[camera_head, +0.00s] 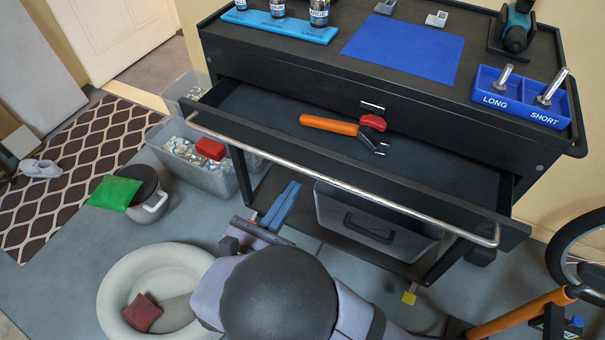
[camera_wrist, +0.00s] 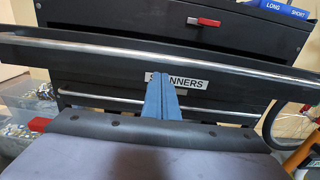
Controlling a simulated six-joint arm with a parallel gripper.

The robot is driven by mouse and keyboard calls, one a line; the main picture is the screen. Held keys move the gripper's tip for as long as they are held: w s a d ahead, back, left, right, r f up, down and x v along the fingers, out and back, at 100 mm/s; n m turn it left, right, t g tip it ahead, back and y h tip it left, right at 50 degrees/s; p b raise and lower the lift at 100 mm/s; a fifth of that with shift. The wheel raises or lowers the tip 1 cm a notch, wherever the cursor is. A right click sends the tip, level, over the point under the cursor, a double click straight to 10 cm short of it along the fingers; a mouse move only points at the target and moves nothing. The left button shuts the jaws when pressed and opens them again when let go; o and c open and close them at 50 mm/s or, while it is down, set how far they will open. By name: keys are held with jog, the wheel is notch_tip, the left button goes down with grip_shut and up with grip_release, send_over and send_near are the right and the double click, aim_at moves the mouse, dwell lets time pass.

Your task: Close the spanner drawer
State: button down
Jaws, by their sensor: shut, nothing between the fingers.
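The spanner drawer (camera_head: 300,155) of the black cabinet is pulled out, with a long chrome bar handle (camera_head: 345,185) along its front. The bar also crosses the wrist view (camera_wrist: 110,46). Below it there, a white "SPANNERS" label (camera_wrist: 190,82) is partly hidden by my fingers. An orange-handled tool (camera_head: 330,125) lies in the drawer. My gripper (camera_head: 288,196), with blue fingers, is shut and empty, low in front of the drawer, left of its middle. In the wrist view the fingers (camera_wrist: 160,88) point up towards the drawer front; I cannot tell if they touch it.
A red-handled part (camera_head: 373,122) shows at the cabinet's upper front. On top are a blue mat (camera_head: 405,47) and a LONG/SHORT holder (camera_head: 520,97). A grey case (camera_head: 372,222) sits on the shelf below. Clear bins (camera_head: 190,160) stand left; a bicycle wheel (camera_head: 562,250) is right.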

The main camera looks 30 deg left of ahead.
aim_at(332, 129)
jog(key=shift+w, duration=2.9)
jog(key=w, duration=1.2)
jog(key=shift+w, duration=0.2)
jog(key=shift+s, duration=0.15)
jog(key=s, duration=1.3)
jog(key=shift+s, duration=0.4)
